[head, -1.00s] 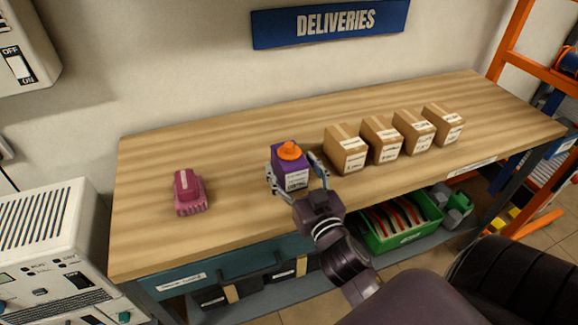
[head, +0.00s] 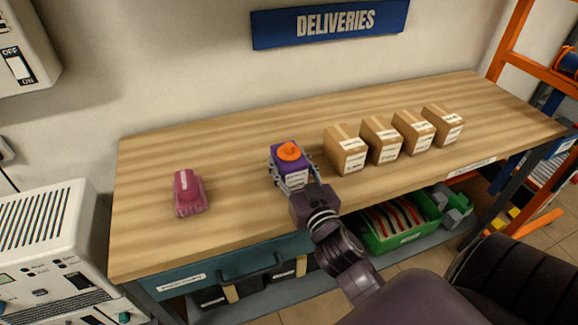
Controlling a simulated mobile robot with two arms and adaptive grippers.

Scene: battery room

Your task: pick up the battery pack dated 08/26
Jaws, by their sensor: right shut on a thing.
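A purple battery pack (head: 287,174) with an orange round knob on top stands upright on the wooden bench (head: 237,215). A white label is on its front, too small to read, so I cannot tell its date. My right gripper (head: 291,172) is shut on the purple pack, with one finger on its left side and one on its right. The pack appears to rest on the bench top. My left gripper is not in view.
A pink device (head: 187,195) lies to the left on the bench. Several cardboard boxes, the nearest one (head: 344,152) close to the pack, stand in a row to the right. A green crate (head: 402,229) is below. The bench between the pink device and pack is clear.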

